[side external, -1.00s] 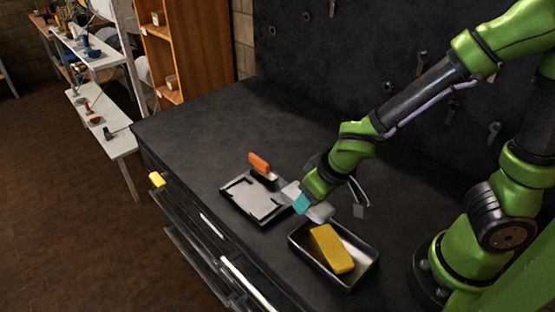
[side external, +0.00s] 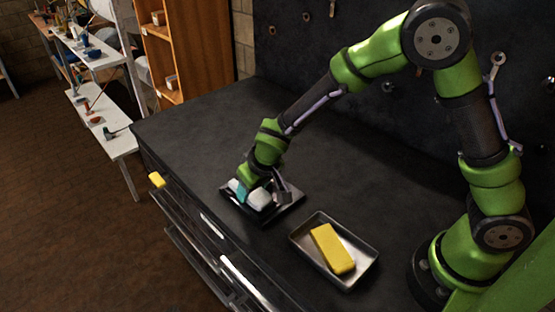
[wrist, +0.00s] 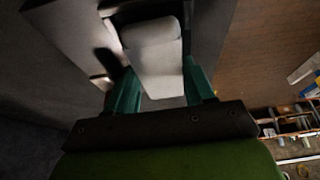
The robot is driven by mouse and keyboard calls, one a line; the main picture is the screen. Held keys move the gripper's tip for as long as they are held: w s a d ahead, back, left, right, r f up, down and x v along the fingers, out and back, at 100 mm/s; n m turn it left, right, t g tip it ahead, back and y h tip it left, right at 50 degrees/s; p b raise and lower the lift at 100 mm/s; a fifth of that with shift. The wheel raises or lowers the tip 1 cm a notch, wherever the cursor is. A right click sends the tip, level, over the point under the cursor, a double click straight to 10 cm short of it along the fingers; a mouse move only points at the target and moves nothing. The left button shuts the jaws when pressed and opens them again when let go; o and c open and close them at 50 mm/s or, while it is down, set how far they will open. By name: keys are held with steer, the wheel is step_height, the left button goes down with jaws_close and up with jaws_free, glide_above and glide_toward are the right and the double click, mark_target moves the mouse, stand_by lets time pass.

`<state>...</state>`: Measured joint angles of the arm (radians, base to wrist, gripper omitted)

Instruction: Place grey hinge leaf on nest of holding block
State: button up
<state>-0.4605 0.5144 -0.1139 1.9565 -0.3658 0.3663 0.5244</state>
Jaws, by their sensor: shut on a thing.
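My gripper (side external: 250,192) is low over the holding block (side external: 289,211), a dark, flat, rimmed plate at the left of the bench. It is shut on the grey hinge leaf (side external: 259,199), a pale piece. In the wrist view the leaf (wrist: 156,60) sits between the teal fingers of my gripper (wrist: 162,88), its rounded end pointing away. The leaf is over the nest area, and the gripper and leaf hide most of the nest. I cannot tell whether the leaf touches the block.
A metal tray (side external: 367,256) with a yellow block (side external: 333,249) stands right of the holding block. The bench top (side external: 210,125) behind is clear. Tools hang on the dark back wall.

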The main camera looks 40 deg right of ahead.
steer(key=shift+f, duration=0.25)
steer(key=shift+f, duration=0.1)
steer(key=o, duration=1.4)
steer(key=shift+f, duration=0.1)
